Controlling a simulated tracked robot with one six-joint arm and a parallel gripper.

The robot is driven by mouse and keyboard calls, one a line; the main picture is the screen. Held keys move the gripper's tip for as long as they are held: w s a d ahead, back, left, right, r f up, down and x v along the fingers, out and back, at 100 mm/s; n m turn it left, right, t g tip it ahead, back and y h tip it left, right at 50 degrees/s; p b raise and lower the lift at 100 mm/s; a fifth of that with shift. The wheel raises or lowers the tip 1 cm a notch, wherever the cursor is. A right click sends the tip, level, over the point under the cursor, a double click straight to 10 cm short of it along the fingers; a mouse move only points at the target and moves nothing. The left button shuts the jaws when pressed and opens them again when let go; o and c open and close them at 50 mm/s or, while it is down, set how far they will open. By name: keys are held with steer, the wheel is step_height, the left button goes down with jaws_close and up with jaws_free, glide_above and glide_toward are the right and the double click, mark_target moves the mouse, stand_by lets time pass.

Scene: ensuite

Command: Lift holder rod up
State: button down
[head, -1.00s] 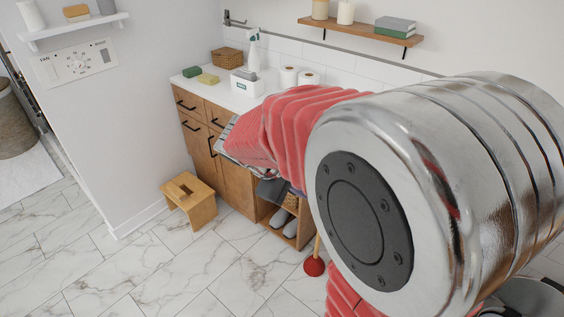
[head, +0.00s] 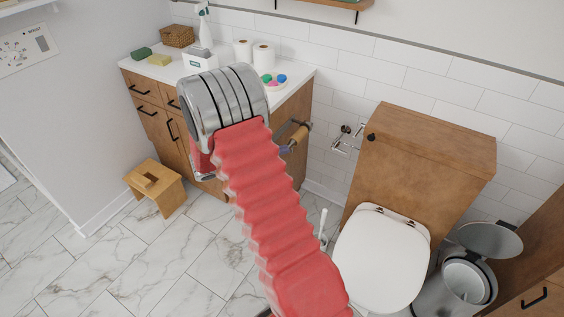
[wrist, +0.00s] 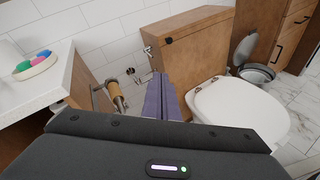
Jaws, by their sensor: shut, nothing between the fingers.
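A roll holder with a brown tube (head: 299,136) on its rod is at the right side of the wooden cabinet. In the wrist view the tube (wrist: 118,97) is left of my fingers, with metal parts around it. The rod inside the tube is mostly hidden. My gripper (wrist: 160,80) shows purple fingers, closed together and empty, pointing ahead. In the wrist view they appear right of the tube, with a visible gap. In the head view my arm hides most of the gripper.
A toilet (head: 381,262) with a wooden cistern box (head: 420,165) stands to the right. Chrome fittings (head: 346,138) are on the tiled wall. The white counter (head: 295,88) carries a dish of coloured balls (head: 274,81). A lidded bin (head: 466,280) is far right. Floor at left is open around a stool (head: 155,187).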

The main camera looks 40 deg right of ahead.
steer(key=w+f+n+t, duration=0.2)
steer(key=f+n+t, duration=0.1)
steer(key=f, duration=0.5)
steer(key=w+d+f+n+t+h, duration=0.1)
steer(key=w+f+n+t, duration=0.1)
steer(key=f+n, duration=0.3)
steer(key=w+f+n+t+h, duration=0.1)
steer(key=w+f+n+t, duration=0.2)
steer(key=f, duration=0.9)
steer(key=shift+w+d+n+t, duration=0.2)
steer(key=shift+d+n+t, duration=0.1)
steer(key=shift+n, duration=0.2)
steer(key=shift+f, duration=0.1)
steer(key=w+d+r, duration=0.4)
steer(key=d, duration=0.5)
steer(key=shift+w+d+r, duration=0.15)
steer(key=shift+w+d, duration=0.15)
steer(key=shift+w, duration=0.1)
